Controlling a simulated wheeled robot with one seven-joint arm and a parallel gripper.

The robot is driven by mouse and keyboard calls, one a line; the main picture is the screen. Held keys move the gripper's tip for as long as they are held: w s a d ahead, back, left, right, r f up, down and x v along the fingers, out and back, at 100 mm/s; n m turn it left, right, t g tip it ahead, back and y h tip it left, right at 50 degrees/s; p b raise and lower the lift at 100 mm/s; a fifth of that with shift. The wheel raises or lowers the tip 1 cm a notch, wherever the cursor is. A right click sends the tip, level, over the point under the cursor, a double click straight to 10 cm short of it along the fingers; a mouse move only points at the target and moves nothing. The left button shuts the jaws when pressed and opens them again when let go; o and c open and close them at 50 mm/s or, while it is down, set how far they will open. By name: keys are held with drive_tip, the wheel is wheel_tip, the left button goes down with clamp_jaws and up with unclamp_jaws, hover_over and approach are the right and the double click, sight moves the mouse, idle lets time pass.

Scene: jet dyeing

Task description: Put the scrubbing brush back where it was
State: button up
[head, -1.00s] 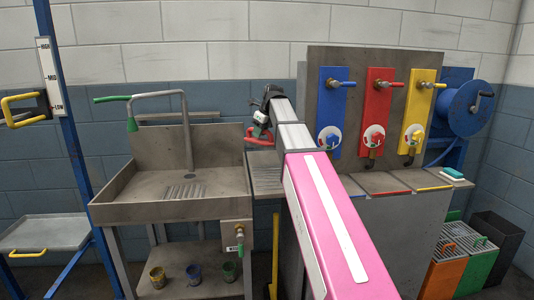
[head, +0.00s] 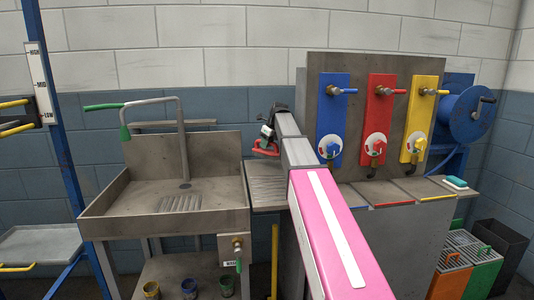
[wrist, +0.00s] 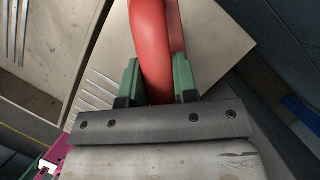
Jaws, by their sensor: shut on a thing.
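My gripper (head: 267,142) is at the far end of my outstretched arm, above the ribbed drainboard right of the sink. In the wrist view its two green fingers (wrist: 157,78) are shut on a thick, curved red handle. I take this red thing for the scrubbing brush (wrist: 150,35); it also shows as a small red shape below the gripper in the head view (head: 266,150). It appears held above the drainboard (head: 265,190), apart from it. Its bristles cannot be made out.
The steel sink (head: 130,209) with a tall green-handled tap stands to the left. The valve panel (head: 350,70) rises to the right, with blue, red and yellow plates. A teal-and-white block (head: 455,182) lies at the counter's right end. The drainboard's visible part is clear.

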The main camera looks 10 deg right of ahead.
sight(267, 150)
drive_tip(key=shift+w+d+f, duration=0.1)
drive_tip(key=shift+f, duration=2.05)
drive_tip(key=o, duration=0.9)
drive_tip(key=v, duration=1.2)
